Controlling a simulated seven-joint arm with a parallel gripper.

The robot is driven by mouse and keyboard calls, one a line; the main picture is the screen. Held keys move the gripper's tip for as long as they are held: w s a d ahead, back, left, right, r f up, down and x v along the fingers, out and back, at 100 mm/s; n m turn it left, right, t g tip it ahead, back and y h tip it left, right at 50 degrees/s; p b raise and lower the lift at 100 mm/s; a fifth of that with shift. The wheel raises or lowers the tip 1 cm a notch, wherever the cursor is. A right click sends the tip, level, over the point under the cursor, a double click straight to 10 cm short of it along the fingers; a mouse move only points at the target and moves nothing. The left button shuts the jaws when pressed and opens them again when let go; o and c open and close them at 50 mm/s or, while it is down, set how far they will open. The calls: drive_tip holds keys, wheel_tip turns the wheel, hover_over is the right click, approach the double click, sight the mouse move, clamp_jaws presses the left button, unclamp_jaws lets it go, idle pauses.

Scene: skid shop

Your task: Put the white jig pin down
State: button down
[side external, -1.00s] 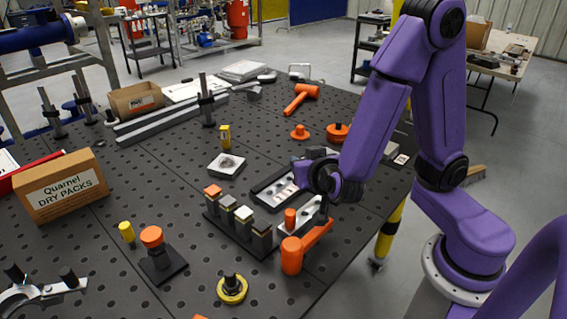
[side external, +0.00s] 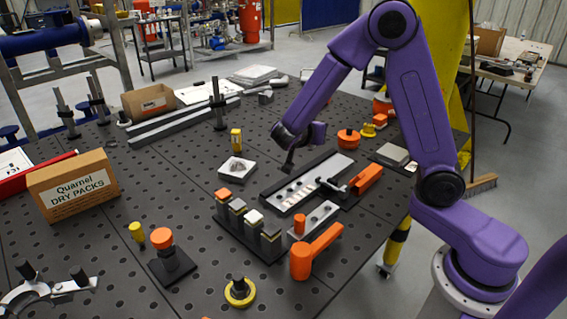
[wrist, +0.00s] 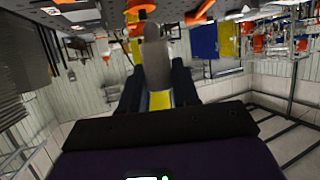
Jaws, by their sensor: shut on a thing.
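My gripper (wrist: 156,88) shows in the wrist view with dark fingers shut on a rounded pale grey piece, the jig pin (wrist: 154,55), which looks grey rather than white here. In the side view my gripper (side external: 290,158) is above the table, pointing down, behind the left part of a long dark fixture with a pale holed strip (side external: 299,193). Its fingertips and the pin are small and dark there, so I cannot tell whether the pin touches anything. A dark rack (side external: 235,237) in front holds several blocks with coloured tops, one of them white.
An orange clamp (side external: 366,179) is at the fixture's right end, and an orange-handled tool (side external: 318,250) lies in front. The holed table (side external: 190,205) has bare room at left.

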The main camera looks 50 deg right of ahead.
drive_tip(key=shift+w+d+r+g, duration=0.1)
drive_tip(key=shift+w+d+g, duration=0.15)
drive_tip(key=shift+d, duration=0.25)
drive_tip(key=shift+m, duration=0.3)
drive_tip(key=w+f, duration=0.3)
drive_tip(key=w, duration=0.1)
drive_tip(key=w+d+f, duration=0.1)
drive_tip(key=w+f, duration=0.2)
drive_tip(key=w, duration=0.1)
drive_tip(key=w+d+f, duration=0.1)
drive_tip(key=w+f, duration=0.2)
drive_tip(key=w, duration=0.2)
drive_tip(key=shift+d, duration=0.2)
drive_tip(key=shift+w+f, duration=0.35)
drive_tip(key=shift+f, duration=1.6)
drive_tip(key=shift+f, duration=0.15)
drive_tip(key=c, duration=0.8)
unclamp_jaws()
